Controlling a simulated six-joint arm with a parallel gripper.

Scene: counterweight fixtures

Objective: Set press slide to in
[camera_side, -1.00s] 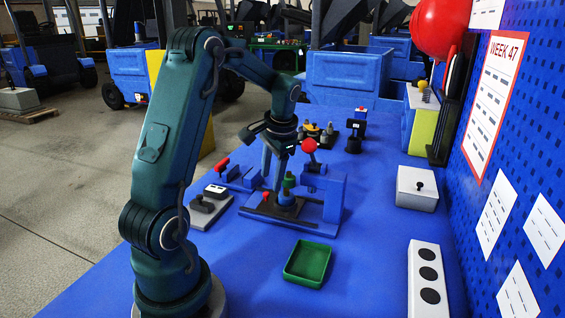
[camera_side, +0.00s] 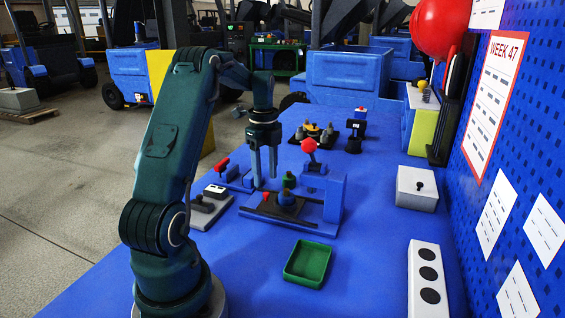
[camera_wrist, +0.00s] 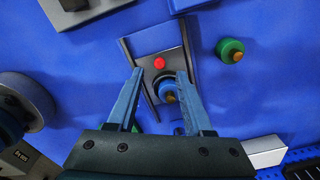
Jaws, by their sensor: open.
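What looks like the press slide fixture is a dark plate (camera_side: 272,215) with raised rails, a red dot (camera_wrist: 159,63) and a round blue knob (camera_side: 287,198). In the wrist view the blue knob (camera_wrist: 167,91) has an orange centre and sits between the rails, below the red dot. My gripper (camera_side: 265,183) points down above the left part of the fixture. In the wrist view my gripper (camera_wrist: 160,72) is open and empty, with one finger on each side of the red dot and knob. Whether the fingertips reach knob height is unclear.
A blue block (camera_side: 335,200) stands right of the plate. A red-ball lever (camera_side: 309,146) is behind it, and a green knob (camera_wrist: 230,50) is beside the rails. A grey switch fixture (camera_side: 208,207) is at left. A green tray (camera_side: 308,263) lies in front with free table around it.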

